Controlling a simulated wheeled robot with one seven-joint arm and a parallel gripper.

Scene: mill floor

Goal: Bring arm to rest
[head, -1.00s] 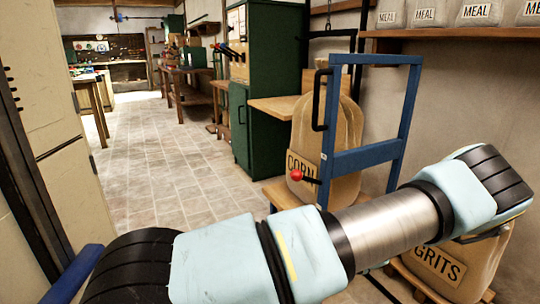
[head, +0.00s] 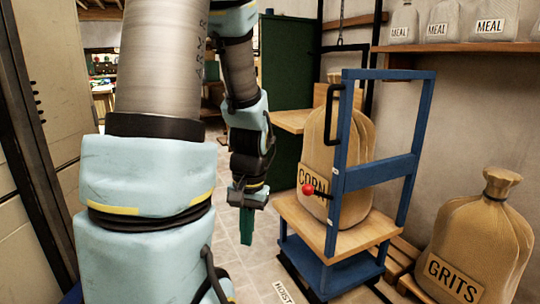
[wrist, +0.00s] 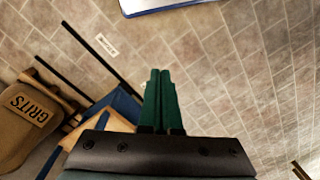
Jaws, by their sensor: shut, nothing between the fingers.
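My arm stands raised on the left of the head view, bent over at the top with its forearm hanging down. My gripper (head: 246,226) points at the floor, left of the blue lift frame and apart from it. Its green fingers are together with nothing between them. In the wrist view my gripper (wrist: 158,82) shows the two green fingers side by side above the tiled floor (wrist: 210,55).
A blue lift (head: 345,173) holds a CORN sack (head: 345,140) on its wooden platform, close right of my gripper. A GRITS sack (head: 475,240) stands at right. MEAL sacks (head: 445,22) line a shelf (head: 460,47). A green cabinet (head: 285,70) stands behind.

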